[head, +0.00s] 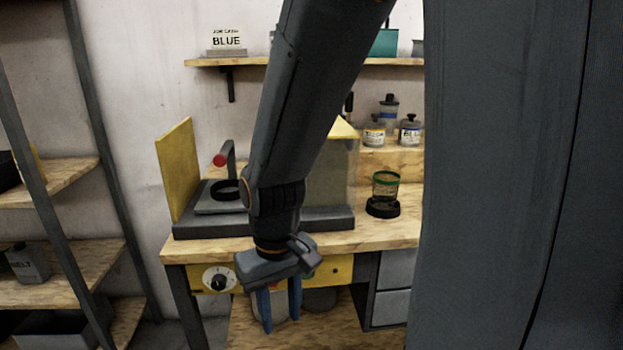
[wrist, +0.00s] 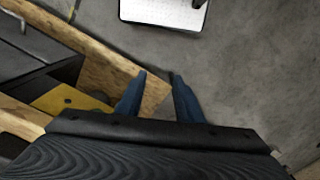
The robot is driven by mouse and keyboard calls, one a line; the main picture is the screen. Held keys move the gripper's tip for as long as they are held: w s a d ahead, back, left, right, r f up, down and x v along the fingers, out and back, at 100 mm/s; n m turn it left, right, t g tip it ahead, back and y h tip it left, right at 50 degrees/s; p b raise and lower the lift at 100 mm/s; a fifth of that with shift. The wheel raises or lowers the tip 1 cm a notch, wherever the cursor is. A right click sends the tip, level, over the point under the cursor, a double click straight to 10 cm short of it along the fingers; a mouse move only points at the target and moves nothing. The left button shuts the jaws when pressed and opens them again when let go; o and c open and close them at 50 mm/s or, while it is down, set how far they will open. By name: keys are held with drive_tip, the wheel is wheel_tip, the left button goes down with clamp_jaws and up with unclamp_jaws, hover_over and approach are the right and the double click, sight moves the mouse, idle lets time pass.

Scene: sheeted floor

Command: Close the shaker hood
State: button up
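The shaker stands on the wooden bench, with a dark grey base (head: 335,217). A yellow upright panel (head: 176,168) is at its left, and a translucent panel (head: 335,172) is at its right behind my arm. A black ring (head: 226,190) and a red-tipped handle (head: 221,160) show between them. The hood looks raised, but my arm hides the middle, so I cannot tell its exact position. My gripper (head: 281,316) points down in front of the bench edge, apart from the shaker. Its blue fingers are apart and empty; they also show in the wrist view (wrist: 157,82).
The bench top (head: 400,230) carries a green-rimmed jar (head: 386,190) on a black base right of the shaker. A yellow front panel with a knob (head: 219,279) is below. Shelving (head: 55,255) stands left. Open floor (wrist: 245,75) shows in the wrist view.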

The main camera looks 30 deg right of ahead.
drive_tip(key=shift+w+d+r, duration=0.25)
drive_tip(key=c, duration=0.3)
drive_tip(key=w+d+r, duration=0.1)
drive_tip(key=d+r, duration=0.1)
drive_tip(key=w+d+r+m+y+p, duration=0.1)
drive_tip(key=w+d+r, duration=0.1)
drive_tip(key=d, duration=0.1)
drive_tip(key=w+d+r+m, duration=0.1)
drive_tip(key=w+d+r, duration=0.1)
drive_tip(key=d+r, duration=0.1)
drive_tip(key=shift+w+d+r+t+y+p, duration=0.1)
drive_tip(key=shift+d+t+y+p, duration=0.15)
drive_tip(key=shift+t+y+p, duration=0.05)
clamp_jaws()
drive_tip(key=s+d+r+m+t+y+p, duration=0.1)
drive_tip(key=d+r+m+t+y+p, duration=0.35)
drive_tip(key=d+r, duration=2.1)
drive_tip(key=w+a+f+n+t+h+p, duration=0.1)
drive_tip(key=w+a+f+n+h, duration=0.1)
drive_tip(key=w+f, duration=0.4)
drive_tip(key=shift+w+a+f+n+h+p, duration=0.35)
drive_tip(key=shift+a+f+h+p, duration=0.1)
drive_tip(key=shift+a+f, duration=0.95)
